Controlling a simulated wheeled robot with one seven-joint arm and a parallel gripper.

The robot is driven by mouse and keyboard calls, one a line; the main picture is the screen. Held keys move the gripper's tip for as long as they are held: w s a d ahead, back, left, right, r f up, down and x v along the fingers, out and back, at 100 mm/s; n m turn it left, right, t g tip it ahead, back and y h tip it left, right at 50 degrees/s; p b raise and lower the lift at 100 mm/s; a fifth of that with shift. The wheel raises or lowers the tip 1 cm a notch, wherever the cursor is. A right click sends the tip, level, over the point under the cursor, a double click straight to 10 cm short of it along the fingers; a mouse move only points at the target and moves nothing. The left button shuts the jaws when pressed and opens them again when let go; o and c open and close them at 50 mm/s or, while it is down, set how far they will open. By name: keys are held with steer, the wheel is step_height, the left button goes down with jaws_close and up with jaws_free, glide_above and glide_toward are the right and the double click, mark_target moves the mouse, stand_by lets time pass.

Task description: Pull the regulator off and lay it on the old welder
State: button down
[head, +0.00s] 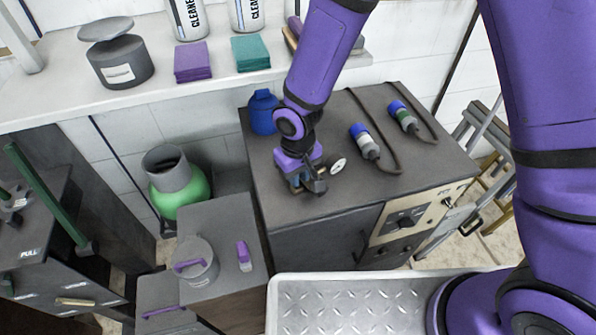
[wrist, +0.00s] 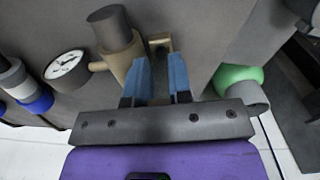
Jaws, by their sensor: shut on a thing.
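The old welder (head: 330,205) is a dark grey cabinet with a beige dial panel on its front. My gripper (head: 310,184) is low over the left part of its top. In the wrist view, the blue fingers of my gripper (wrist: 160,68) are shut on the regulator (wrist: 122,62), a tan body with a dark grey knob and a white round gauge. The gauge of the regulator also shows in the head view (head: 338,166), right of the fingers. Most of its body is hidden there. I cannot tell whether it touches the welder top.
A green gas cylinder (head: 182,194) with a grey collar stands left of the welder. A blue bottle (head: 262,112) stands at the top's back left. Two blue-ended plugs (head: 364,141) (head: 403,116) with cables lie right of my gripper. The top's front is clear.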

steer(key=c, duration=1)
jaws_free()
steer(key=shift+o, duration=0.2)
step_height(320, 180, up, 11)
steer(key=shift+f, duration=0.1)
steer(key=shift+w+d+r, duration=0.1)
steer(key=shift+r, duration=0.1)
steer(key=d+r+m+t, duration=0.3)
steer(key=d+r, duration=1.3)
steer(key=r, duration=0.1)
steer(key=s+d+r+m+t, duration=0.1)
steer(key=s+d+r, duration=0.3)
steer(key=s+d, duration=0.3)
steer(key=s+d+r+m+t, duration=0.1)
steer(key=s+d+r+m, duration=0.1)
steer(key=s+d+r, duration=0.3)
steer(key=s+d, duration=0.2)
steer(key=shift+s+m, duration=0.3)
steer(key=shift+s, duration=0.1)
